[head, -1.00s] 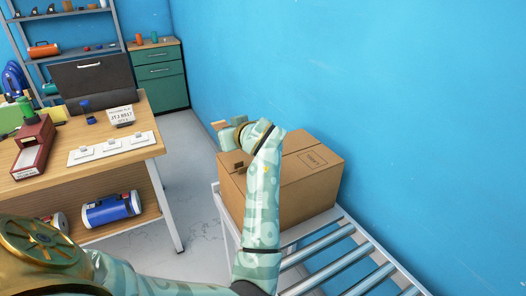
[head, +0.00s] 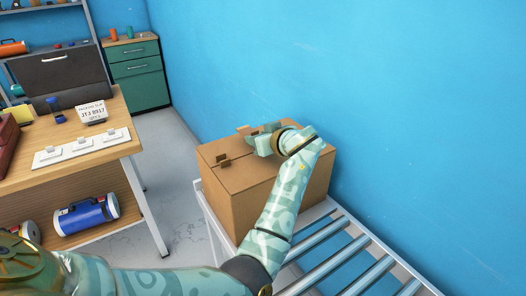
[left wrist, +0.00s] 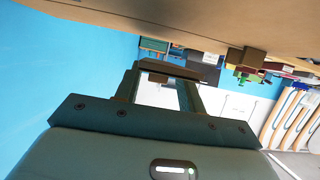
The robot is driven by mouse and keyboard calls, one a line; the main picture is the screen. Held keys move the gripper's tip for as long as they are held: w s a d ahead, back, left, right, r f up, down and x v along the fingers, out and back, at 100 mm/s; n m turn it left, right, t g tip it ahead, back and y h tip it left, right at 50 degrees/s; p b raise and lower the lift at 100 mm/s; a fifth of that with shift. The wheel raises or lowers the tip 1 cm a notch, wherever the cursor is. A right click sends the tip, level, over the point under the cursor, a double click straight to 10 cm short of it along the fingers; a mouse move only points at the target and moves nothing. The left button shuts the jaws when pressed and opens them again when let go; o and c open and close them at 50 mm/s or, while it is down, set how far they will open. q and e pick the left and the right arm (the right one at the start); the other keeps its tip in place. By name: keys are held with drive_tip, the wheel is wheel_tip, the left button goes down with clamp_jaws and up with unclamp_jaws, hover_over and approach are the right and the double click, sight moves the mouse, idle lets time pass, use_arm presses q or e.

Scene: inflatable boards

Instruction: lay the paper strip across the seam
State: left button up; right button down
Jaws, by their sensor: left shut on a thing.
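A closed brown cardboard box (head: 265,200) stands on a roller rack. Its top seam (head: 240,155) runs away from the left side, partly hidden by my arm. A small brown tab (head: 223,161) sits at the seam's near-left end; it also shows in the left wrist view (left wrist: 247,61). My left gripper (head: 262,141) is over the box top, shut on a small brown paper strip (head: 248,130). In the left wrist view the strip (left wrist: 172,69) lies across the jaw tips. I cannot tell whether it touches the box. My right gripper is out of view.
The roller rack (head: 345,245) extends toward the front right. A wooden desk (head: 110,150) with a sign card (head: 92,112) and white plates stands left, a blue cylinder (head: 86,215) below. A green cabinet (head: 137,75) stands behind. A blue wall borders the box's far side.

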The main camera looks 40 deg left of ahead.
use_arm(q)
drive_tip(key=f, duration=0.2)
drive_tip(key=f+b, duration=0.1)
drive_tip(key=f, duration=0.1)
drive_tip(key=shift+w+d, duration=0.15)
drive_tip(key=shift+w, duration=0.05)
drive_tip(key=shift+r, duration=0.15)
drive_tip(key=o, duration=0.9)
drive_tip(key=shift+o, duration=0.2)
drive_tip(key=shift+s+d+r, duration=0.1)
drive_tip(key=shift+d+r, duration=0.1)
drive_tip(key=shift+d, duration=0.1)
drive_tip(key=p+v, duration=0.1)
drive_tip(key=v, duration=0.5)
drive_tip(key=shift+s+d, duration=0.2)
drive_tip(key=shift+d, duration=0.15)
